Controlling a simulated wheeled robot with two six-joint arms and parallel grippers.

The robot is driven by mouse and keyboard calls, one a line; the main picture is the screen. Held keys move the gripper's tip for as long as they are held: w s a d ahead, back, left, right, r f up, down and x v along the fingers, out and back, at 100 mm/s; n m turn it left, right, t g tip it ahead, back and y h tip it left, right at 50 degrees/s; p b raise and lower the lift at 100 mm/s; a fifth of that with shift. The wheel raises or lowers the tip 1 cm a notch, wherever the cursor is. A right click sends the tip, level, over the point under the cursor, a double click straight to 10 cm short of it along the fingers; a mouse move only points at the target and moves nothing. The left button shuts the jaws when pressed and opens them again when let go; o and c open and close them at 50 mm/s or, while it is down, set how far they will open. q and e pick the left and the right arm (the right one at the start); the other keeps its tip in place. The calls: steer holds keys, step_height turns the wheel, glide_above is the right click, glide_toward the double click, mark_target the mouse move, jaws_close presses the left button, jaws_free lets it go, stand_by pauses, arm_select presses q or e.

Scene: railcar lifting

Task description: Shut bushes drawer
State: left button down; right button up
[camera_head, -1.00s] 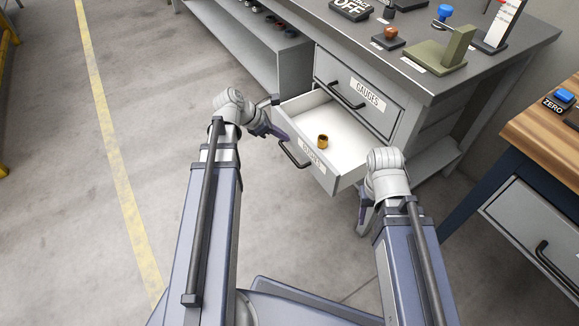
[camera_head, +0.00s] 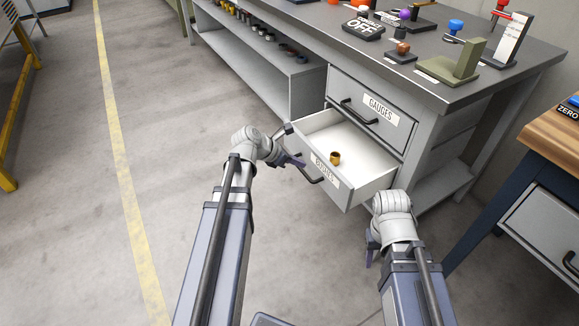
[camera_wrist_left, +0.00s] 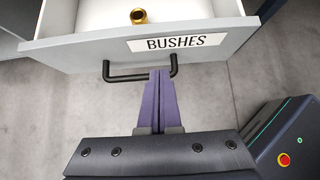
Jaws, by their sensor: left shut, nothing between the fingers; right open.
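The bushes drawer (camera_head: 372,185) stands pulled out below the gauges drawer, with a brass bush (camera_head: 335,158) lying inside. Its front carries a BUSHES label and a dark bar handle (camera_head: 309,171). In the left wrist view the drawer front (camera_wrist_left: 90,51) spans the top, with the handle (camera_wrist_left: 121,77) below the label. My left gripper (camera_head: 301,161) is shut and empty, its purple fingertips (camera_wrist_left: 160,72) at the handle bar near its right end; whether they touch it I cannot tell. My right gripper (camera_head: 369,256) is open, below and to the right of the drawer, partly hidden by its wrist.
The closed gauges drawer (camera_head: 367,104) sits above, under a grey bench top (camera_head: 410,92) holding several fixtures. A low shelf (camera_head: 262,58) with small parts runs left. A wood-topped bench (camera_head: 555,130) stands at right.

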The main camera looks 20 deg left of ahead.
mark_target(320, 162)
arm_select(q)
steer(key=w, duration=0.1)
steer(key=w+d+f, duration=0.1)
steer(key=w+d, duration=0.1)
steer(key=shift+d+f, duration=0.15)
steer(key=shift+f, duration=0.1)
steer(key=shift+w+d, duration=0.55)
steer(key=shift+w, duration=0.15)
arm_select(e)
steer(key=shift+f, duration=0.75)
arm_select(q)
steer(key=w+d, duration=1.2)
steer(key=w, duration=0.4)
steer(key=shift+w+d, duration=0.2)
steer(key=shift+d, duration=0.2)
arm_select(e)
steer(key=shift+a, duration=0.1)
arm_select(q)
steer(key=shift+w+r, duration=0.1)
